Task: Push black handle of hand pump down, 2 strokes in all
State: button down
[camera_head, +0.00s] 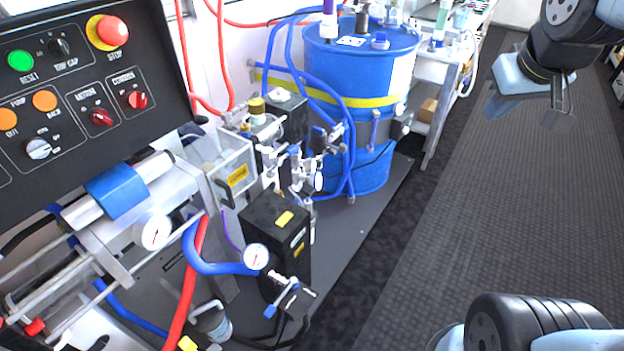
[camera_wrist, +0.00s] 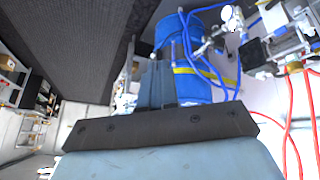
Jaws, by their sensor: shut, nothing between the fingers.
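I cannot clearly pick out the hand pump or its black handle. In the head view, a black upright piece (camera_head: 362,18) and a purple-topped white one (camera_head: 329,20) stand on the blue drum (camera_head: 345,75); I cannot tell whether either belongs to the pump. My gripper (camera_head: 558,118) hangs at the upper right over the floor, apart from the drum and touching nothing. In the wrist view, its dark fingers (camera_wrist: 158,85) are together and empty. They cover part of the drum (camera_wrist: 203,85) behind them.
A control panel (camera_head: 85,85) with a red stop button fills the upper left. Pipework, gauges and a black box (camera_head: 276,240) stand left of the drum, with blue and red hoses around. A white bench (camera_head: 440,75) stands behind. The dark floor (camera_head: 440,230) at right is clear.

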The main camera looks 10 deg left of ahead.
jog(key=w+a+f+n+y, duration=0.1)
jog(key=w+a+f+n, duration=0.35)
jog(key=w+a, duration=0.35)
jog(key=n+y, duration=0.6)
jog(key=n, duration=0.5)
send_over(309, 190)
notch_tip(309, 190, down, 26)
jog(key=shift+f, duration=0.2)
jog(key=shift+f, duration=4.4)
jog(key=shift+f, duration=0.2)
jog(key=shift+f, duration=0.15)
